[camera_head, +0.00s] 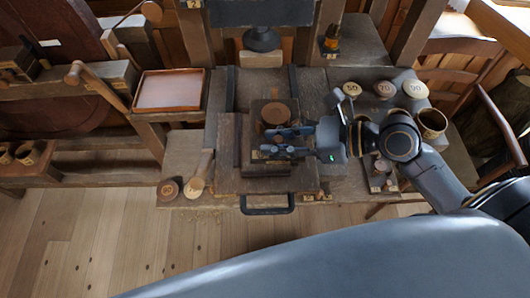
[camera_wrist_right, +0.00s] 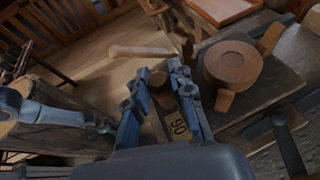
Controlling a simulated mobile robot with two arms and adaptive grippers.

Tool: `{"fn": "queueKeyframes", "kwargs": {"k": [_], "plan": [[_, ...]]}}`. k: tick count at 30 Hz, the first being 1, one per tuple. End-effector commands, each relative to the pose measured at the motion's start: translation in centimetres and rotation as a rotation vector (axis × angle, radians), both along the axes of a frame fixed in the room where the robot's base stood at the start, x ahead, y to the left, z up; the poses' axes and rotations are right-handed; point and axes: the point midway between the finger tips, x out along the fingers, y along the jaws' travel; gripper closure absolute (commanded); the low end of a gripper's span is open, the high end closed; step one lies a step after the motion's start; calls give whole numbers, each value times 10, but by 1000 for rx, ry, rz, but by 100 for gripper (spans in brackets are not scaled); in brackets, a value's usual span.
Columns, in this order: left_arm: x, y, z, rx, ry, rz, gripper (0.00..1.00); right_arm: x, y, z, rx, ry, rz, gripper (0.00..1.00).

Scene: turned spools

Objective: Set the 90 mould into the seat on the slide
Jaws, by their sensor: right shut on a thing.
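My right gripper (camera_head: 278,143) reaches in from the right over the slide and is shut on the 90 mould. The mould's pale label (camera_wrist_right: 179,128), upside down, shows between the fingers in the right wrist view; most of the mould is hidden by the fingers. The slide (camera_head: 226,182) is a dark wooden board with a black front handle (camera_head: 267,205). A round brown wooden piece (camera_head: 275,114) stands just beyond the gripper; it also shows in the wrist view (camera_wrist_right: 232,62), with small blocks at its side. I cannot make out the seat or whether the mould touches it. My left gripper is not in view.
Round pieces marked 50 (camera_head: 351,88), 70 (camera_head: 384,89) and 90 (camera_head: 415,88) stand at the back right. A wooden cup (camera_head: 431,122) is beside my right arm. A red-brown tray (camera_head: 168,91) lies left. A mallet (camera_head: 199,180) and a dark disc (camera_head: 169,189) lie front left.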

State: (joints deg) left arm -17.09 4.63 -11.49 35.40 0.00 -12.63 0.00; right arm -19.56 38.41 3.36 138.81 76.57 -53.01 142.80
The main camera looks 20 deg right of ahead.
Motion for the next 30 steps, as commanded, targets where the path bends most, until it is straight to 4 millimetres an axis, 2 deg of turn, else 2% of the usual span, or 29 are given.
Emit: {"fn": "queueKeyframes", "kwargs": {"k": [3, 6, 11, 18, 30], "plan": [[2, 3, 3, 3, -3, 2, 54, 15, 8, -15, 5, -3, -1, 100], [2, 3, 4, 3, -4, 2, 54, 21, 12, -24, 4, -5, -1, 100], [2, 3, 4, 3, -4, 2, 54, 28, 15, -35, 3, -6, -1, 100], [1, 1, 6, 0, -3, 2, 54, 31, 17, -67, 3, -1, -1, 100], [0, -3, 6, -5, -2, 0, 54, 31, 17, -72, 1, -3, 0, 100]]}}
